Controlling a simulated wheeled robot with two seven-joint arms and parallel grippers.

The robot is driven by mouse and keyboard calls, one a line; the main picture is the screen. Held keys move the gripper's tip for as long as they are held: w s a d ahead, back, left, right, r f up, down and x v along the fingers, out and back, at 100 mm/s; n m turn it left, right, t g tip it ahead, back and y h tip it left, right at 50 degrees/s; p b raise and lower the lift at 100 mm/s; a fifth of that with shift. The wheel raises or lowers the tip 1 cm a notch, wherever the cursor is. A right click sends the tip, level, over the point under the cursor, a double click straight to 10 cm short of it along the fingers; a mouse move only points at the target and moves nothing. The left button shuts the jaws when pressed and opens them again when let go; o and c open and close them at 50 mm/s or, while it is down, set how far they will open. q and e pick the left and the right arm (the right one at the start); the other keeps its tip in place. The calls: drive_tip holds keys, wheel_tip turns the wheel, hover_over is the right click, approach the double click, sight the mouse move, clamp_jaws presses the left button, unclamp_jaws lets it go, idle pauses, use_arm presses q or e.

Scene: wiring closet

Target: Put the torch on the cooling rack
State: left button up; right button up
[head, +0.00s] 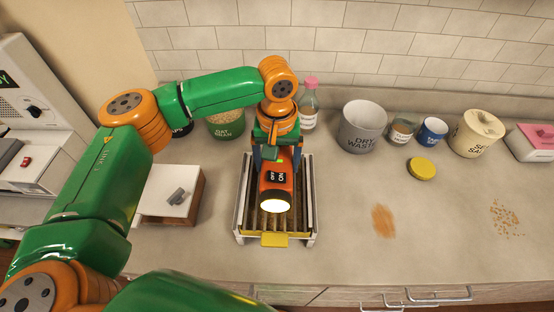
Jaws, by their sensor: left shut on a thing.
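The torch (276,186) is orange, with a dark switch plate marked OFF and ON and a bright lit lens facing the front. My left gripper (277,156) points down and is shut on the torch's rear part. The cooling rack (308,200) has pale side walls, dark bars and a yellow tab at its front. The torch is over the middle of the rack, lengthwise between its side walls. I cannot tell whether it touches the bars. The gripper hides the torch's back end. My right gripper is not in view.
Left of the rack is a white-topped box (160,205) with a grey item on it. Behind stand a green tub (226,124) and a pink-capped bottle (309,108). A dry-waste bin (361,128) and a yellow lid (422,169) are to the right. The front-right counter has brown spills but is otherwise free.

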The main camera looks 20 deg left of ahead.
use_arm(q)
drive_tip(key=shift+f+b, duration=0.3)
drive_tip(key=shift+f, duration=0.85)
drive_tip(key=o, duration=1.4)
drive_tip(key=shift+o, duration=0.7)
drive_tip(key=shift+r, duration=3.75)
